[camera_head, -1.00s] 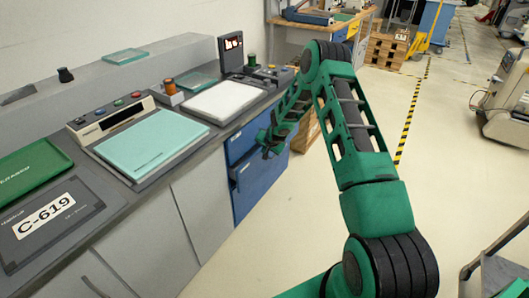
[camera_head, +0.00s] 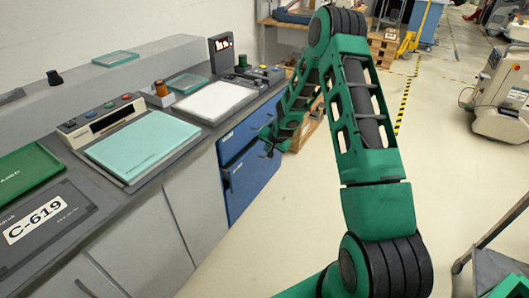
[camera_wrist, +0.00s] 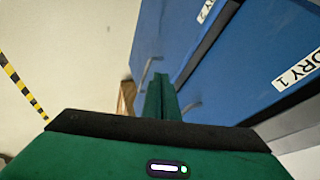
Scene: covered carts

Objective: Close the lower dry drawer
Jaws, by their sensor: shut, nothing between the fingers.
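Two blue drawers sit one above the other at the far end of the grey cabinet. The upper drawer (camera_head: 238,137) and lower drawer (camera_head: 250,182) show in the head view, with a dark gap between their fronts. In the wrist view, the lower drawer (camera_wrist: 175,45) has a label ending in 2, and the other drawer (camera_wrist: 255,60) reads "DRY 1". Grey handles show there. How far the lower drawer stands out is hard to tell. My gripper (camera_head: 270,141) is shut and empty in front of the drawer fronts; its fingers (camera_wrist: 160,92) point along them. Contact cannot be told.
The counter (camera_head: 75,165) runs along the left, with a teal-topped scale (camera_head: 145,145) and a white tray (camera_head: 214,101). A wooden pallet (camera_head: 382,50) stands beyond the drawers. The floor (camera_head: 300,210) right of the drawers is open. A cart (camera_head: 490,270) stands at lower right.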

